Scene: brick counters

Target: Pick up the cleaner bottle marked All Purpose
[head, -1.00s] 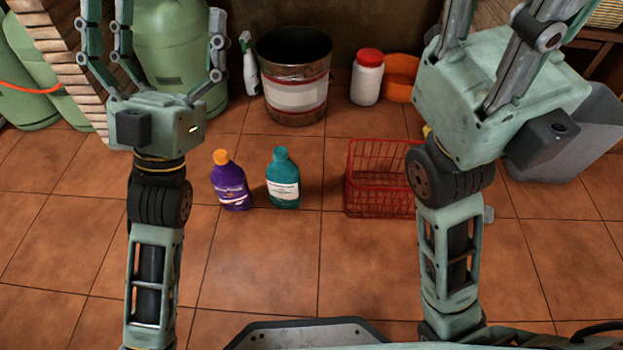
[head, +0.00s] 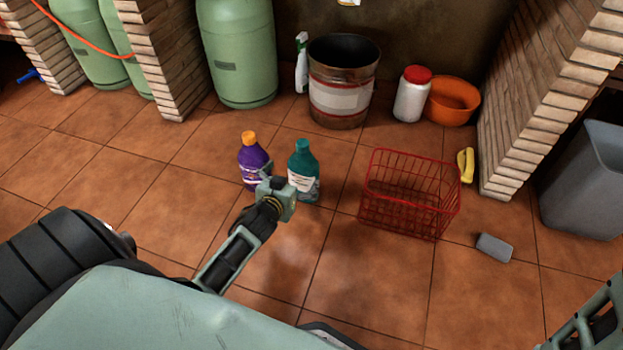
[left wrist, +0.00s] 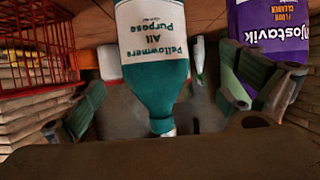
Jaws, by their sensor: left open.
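The cleaner bottle marked All Purpose (head: 303,172) is teal with a white label and stands upright on the tiles in the head view. In the left wrist view the same bottle (left wrist: 155,55) appears inverted, large and readable, between my spread fingers. My left gripper (head: 279,186) is open at the near side of the bottle and overlaps its lower left in the head view. I see no grip on it. A purple floor cleaner bottle (head: 252,160) with an orange cap stands just left; its label also shows in the left wrist view (left wrist: 265,30). Part of my right gripper (head: 592,322) shows at the lower right corner.
A red wire basket (head: 410,205) stands right of the bottles, with a grey block (head: 494,248) and yellow item (head: 466,165) nearby. A bucket (head: 343,95), spray bottle (head: 302,65), white jar (head: 412,95) and orange bowl (head: 453,100) stand behind. Front tiles are clear.

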